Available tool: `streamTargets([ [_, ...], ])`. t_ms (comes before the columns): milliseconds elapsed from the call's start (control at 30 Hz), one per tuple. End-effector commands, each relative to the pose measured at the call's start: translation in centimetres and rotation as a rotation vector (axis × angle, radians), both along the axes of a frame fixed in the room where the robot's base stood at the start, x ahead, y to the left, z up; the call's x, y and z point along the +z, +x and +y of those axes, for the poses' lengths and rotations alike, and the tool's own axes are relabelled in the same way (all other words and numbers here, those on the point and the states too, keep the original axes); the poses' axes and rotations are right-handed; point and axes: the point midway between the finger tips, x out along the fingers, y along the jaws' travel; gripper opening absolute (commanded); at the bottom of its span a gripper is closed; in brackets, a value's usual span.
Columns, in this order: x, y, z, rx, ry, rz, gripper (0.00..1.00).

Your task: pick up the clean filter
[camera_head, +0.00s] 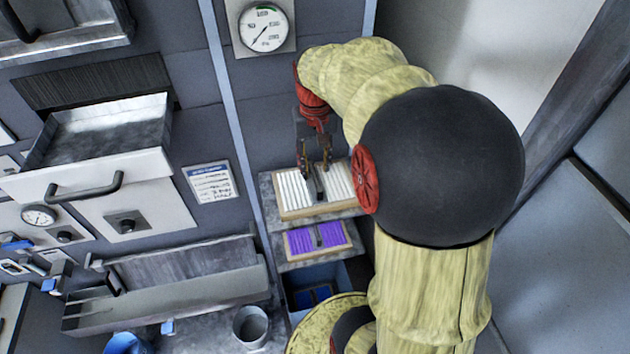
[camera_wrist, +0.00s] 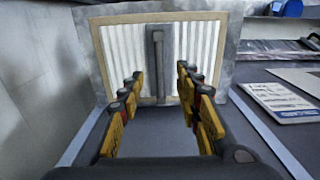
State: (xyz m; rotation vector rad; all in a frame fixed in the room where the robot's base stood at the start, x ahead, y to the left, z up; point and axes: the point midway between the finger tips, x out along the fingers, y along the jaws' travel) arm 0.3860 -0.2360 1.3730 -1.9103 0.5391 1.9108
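The clean filter (camera_head: 293,193) is a white pleated panel in a pale tan frame, lying on the upper grey shelf (camera_head: 268,190). It also shows in the wrist view (camera_wrist: 125,50), with a dark raised handle bar (camera_wrist: 158,62) along its middle. My gripper (camera_head: 315,162) is above the filter, pointing at it. In the wrist view my gripper (camera_wrist: 159,88) is open. Its yellow fingers stand apart, one on each side of the handle bar in the picture. Nothing is held between them. I cannot tell how far the fingertips are from the bar.
A purple filter (camera_head: 300,242) lies on a lower shelf, above a blue bin (camera_head: 312,274). An open metal drawer (camera_head: 110,125) juts out at the left. A metal trough (camera_head: 190,300) and a grey cup (camera_head: 250,326) are below. A gauge (camera_head: 264,28) is mounted above.

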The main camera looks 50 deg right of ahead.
Motion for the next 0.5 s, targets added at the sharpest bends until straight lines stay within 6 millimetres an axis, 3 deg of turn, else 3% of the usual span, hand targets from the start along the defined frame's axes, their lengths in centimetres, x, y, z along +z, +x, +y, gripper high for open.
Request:
streamTargets([
  [33, -1.1, 0.0, 0.0, 0.0, 0.001, 0.001, 0.34],
  [200, -2.7, 0.0, 0.0, 0.0, 0.0, 0.0, 0.34],
  [500, -3.1, 0.0, 0.0, 0.0, -0.001, -0.001, 0.34],
])
